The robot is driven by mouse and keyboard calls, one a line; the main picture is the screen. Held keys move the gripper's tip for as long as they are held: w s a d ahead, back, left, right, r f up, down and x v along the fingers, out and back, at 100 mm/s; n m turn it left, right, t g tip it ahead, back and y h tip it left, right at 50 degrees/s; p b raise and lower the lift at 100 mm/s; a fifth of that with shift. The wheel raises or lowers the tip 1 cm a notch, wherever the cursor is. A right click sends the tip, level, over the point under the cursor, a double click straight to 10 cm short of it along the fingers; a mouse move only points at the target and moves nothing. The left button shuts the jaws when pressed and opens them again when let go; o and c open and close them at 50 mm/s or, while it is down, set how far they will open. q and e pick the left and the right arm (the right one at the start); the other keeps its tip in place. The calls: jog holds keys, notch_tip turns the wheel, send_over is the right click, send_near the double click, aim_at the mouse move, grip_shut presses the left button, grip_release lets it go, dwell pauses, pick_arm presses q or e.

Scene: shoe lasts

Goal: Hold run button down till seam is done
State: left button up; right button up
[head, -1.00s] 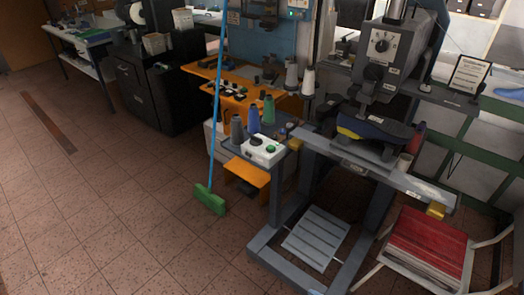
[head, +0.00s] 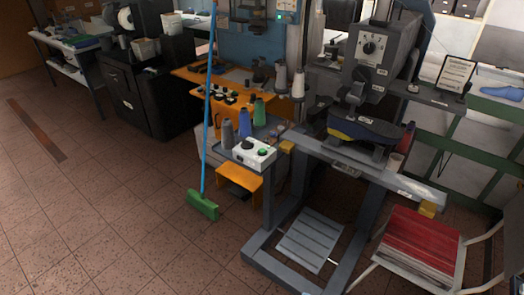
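A white control box (head: 254,153) with a green button (head: 263,152) and a dark knob sits on the grey side shelf left of the stitching machine. The grey machine head (head: 381,55) with a dial stands at the upper right. A dark shoe (head: 362,127) with a blue and yellow edge sits under it on the machine's arm. The seam itself is too small to make out. Neither of my grippers is in the head view, and nothing touches the button.
Thread cones (head: 245,122) stand behind the control box. A green broom (head: 203,205) with a blue handle stands upright on the floor to the left. A chair with a red seat (head: 418,242) is at the lower right.

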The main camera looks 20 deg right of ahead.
grip_shut()
dwell(1.5)
